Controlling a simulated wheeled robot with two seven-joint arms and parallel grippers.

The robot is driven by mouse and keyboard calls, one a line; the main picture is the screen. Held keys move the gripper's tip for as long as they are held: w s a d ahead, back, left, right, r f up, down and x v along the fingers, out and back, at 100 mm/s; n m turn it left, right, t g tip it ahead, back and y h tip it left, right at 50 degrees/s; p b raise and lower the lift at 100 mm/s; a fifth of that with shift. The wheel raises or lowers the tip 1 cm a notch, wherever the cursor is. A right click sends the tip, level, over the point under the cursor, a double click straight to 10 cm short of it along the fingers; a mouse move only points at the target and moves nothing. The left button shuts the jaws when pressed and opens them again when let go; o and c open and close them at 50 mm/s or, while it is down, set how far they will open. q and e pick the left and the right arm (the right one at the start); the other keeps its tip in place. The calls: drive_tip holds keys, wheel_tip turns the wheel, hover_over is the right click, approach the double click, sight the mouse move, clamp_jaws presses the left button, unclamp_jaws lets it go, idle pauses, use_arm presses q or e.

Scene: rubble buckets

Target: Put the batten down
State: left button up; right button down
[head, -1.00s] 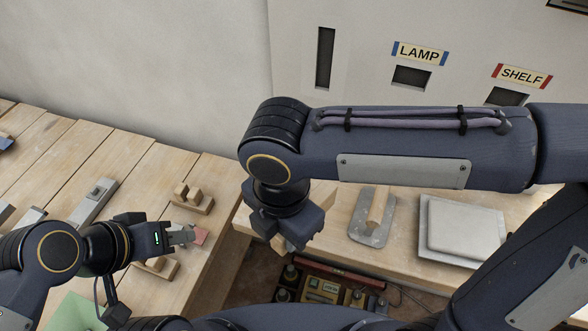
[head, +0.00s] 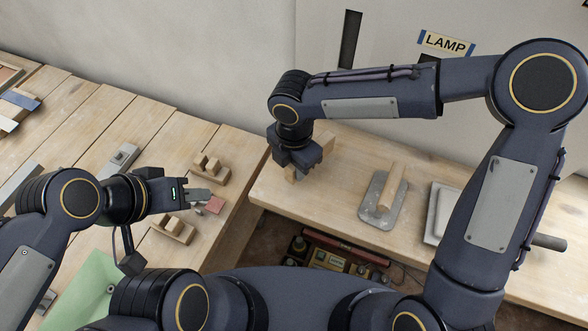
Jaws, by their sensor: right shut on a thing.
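The batten (head: 328,144) is a pale wooden strip in my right gripper (head: 301,169). Its far end shows to the right of the jaws and a short bit shows below them; the middle is hidden by the gripper. My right gripper is shut on it over the left end of the right-hand bench (head: 330,207). I cannot tell whether the batten touches the bench top. My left gripper (head: 203,196) is over the left-hand bench (head: 60,110), near a small reddish block (head: 215,205). I cannot tell whether its jaws are open or shut.
A trowel-like float (head: 374,208) with a wooden handle lies right of the batten, and a pale grey tray (head: 438,215) lies beyond it. Wooden blocks (head: 211,168) stand on the left-hand bench. A gap with a toolbox (head: 330,258) below separates the benches. Bench between batten and float is clear.

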wheel_tip(320, 180, down, 3)
drive_tip(key=shift+w+f, duration=0.15)
drive_tip(key=shift+f, duration=0.05)
drive_tip(key=c, duration=1.2)
unclamp_jaws()
drive_tip(key=shift+o, duration=0.2)
drive_tip(key=shift+r, duration=0.1)
